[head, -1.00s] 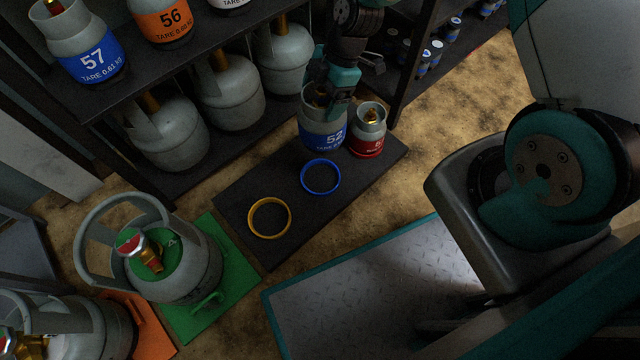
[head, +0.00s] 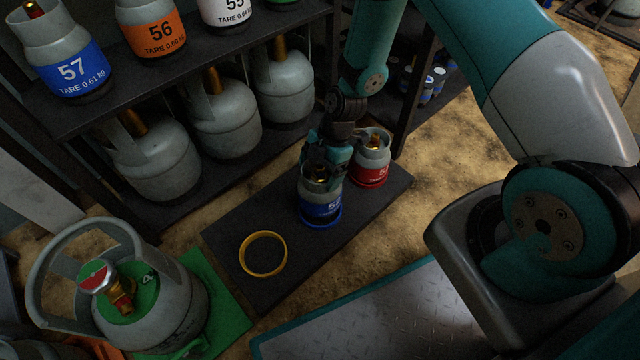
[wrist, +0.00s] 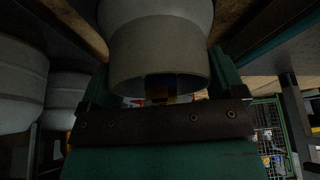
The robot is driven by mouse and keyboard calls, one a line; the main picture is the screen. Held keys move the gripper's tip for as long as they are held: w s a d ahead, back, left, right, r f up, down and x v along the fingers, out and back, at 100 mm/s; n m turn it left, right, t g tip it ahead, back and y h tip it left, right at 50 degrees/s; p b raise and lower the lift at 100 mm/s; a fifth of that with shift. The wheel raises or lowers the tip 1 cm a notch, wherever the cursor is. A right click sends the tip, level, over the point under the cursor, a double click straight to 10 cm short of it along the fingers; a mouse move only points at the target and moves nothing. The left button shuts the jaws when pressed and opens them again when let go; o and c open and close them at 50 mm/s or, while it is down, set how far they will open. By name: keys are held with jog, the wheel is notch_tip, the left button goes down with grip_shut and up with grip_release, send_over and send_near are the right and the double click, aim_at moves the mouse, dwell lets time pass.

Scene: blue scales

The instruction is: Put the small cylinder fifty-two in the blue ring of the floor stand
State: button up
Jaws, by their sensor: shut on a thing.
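The small cylinder fifty-two (head: 318,204), grey with a blue label, is upright at the blue ring (head: 323,225) of the dark floor stand (head: 228,232). Part of the ring shows around its base; I cannot tell whether the base rests fully on the stand. My gripper (head: 327,164) is shut on the upper part of the cylinder. In the wrist view the cylinder's grey collar (wrist: 160,55) fills the space between the jaws.
A small red-labelled cylinder (head: 371,165) stands close behind to the right on the stand. The yellow ring (head: 263,254) at front left is empty. A shelf with several grey cylinders (head: 224,120) rises behind. A large cylinder (head: 150,290) stands on a green plate at left.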

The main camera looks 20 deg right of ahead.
jog(key=shift+f+b, duration=1.1)
jog(key=shift+f, duration=1.1)
jog(key=o, duration=1.5)
